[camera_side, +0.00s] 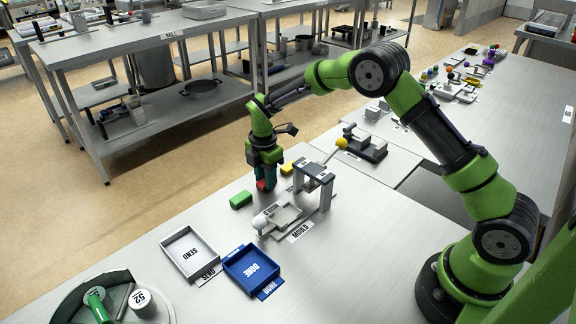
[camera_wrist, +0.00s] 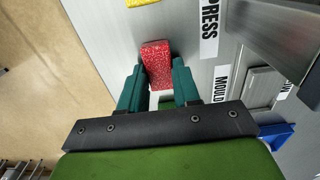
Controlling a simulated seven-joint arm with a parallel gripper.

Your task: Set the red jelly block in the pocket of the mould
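The red jelly block (camera_side: 262,185) is low between my gripper's fingertips, near the table top. In the wrist view the speckled red block (camera_wrist: 157,62) fills the space between the two teal fingers, with no gap visible on either side. My gripper (camera_side: 263,182) points down and appears shut on the block; it also shows in the wrist view (camera_wrist: 158,75). The mould (camera_side: 286,216), a pale grey plate with a square pocket, lies to the right and nearer the side camera. Part of it shows in the wrist view (camera_wrist: 264,86). I cannot tell whether the block touches the table.
A grey press frame (camera_side: 327,192) stands beside the mould. A green block (camera_side: 241,200) lies left of my gripper and a yellow block (camera_side: 287,169) behind it. A white-knobbed handle (camera_side: 259,222) adjoins the mould. SEND tray (camera_side: 168,240) and blue DONE tray (camera_side: 235,276) stand in front.

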